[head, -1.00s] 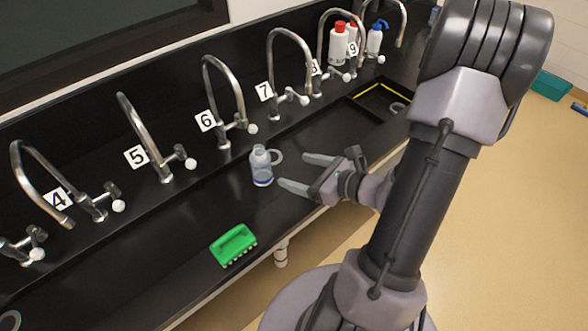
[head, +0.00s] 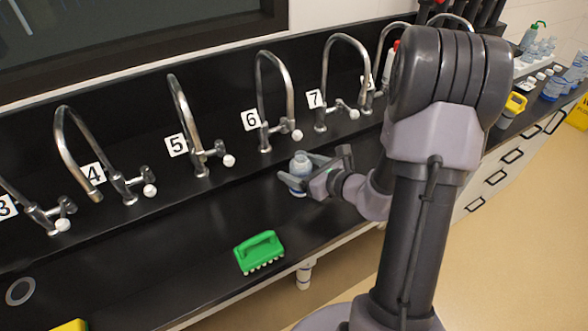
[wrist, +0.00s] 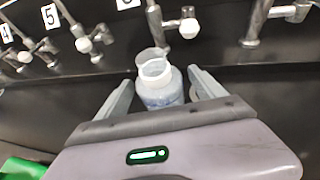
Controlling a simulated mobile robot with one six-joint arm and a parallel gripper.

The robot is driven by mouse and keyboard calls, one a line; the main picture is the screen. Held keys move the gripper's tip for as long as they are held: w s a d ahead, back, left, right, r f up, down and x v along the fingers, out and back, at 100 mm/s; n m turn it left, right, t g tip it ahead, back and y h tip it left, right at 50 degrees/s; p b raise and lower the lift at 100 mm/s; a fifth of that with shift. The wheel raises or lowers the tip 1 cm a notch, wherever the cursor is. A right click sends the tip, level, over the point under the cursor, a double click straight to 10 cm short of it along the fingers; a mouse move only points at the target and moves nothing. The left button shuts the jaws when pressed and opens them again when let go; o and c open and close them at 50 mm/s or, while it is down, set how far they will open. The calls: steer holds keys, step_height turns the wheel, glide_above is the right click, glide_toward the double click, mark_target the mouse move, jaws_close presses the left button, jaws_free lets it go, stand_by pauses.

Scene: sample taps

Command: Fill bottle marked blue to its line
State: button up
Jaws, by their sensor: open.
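A clear, bluish plastic bottle (head: 299,165) stands upright on the black bench in front of taps 6 and 7. Its open neck shows in the wrist view (wrist: 158,72); its lower body is hidden by my gripper, and no fill line can be made out. My gripper (head: 304,174) is open, low at the bottle, with one finger on each side of it. In the wrist view the bottle sits between the two fingers, with small gaps visible. Tap 6 (head: 280,95) and tap 7 (head: 345,75) arch behind the bottle, with white knobs.
Taps 5 (head: 184,110) and 4 (head: 75,145) stand further left along the back ledge. A green brush (head: 259,251) lies near the bench's front edge. More bottles (head: 553,85) stand at the far right. The bench between brush and taps is clear.

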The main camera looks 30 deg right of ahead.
steer(key=shift+x, duration=1.4)
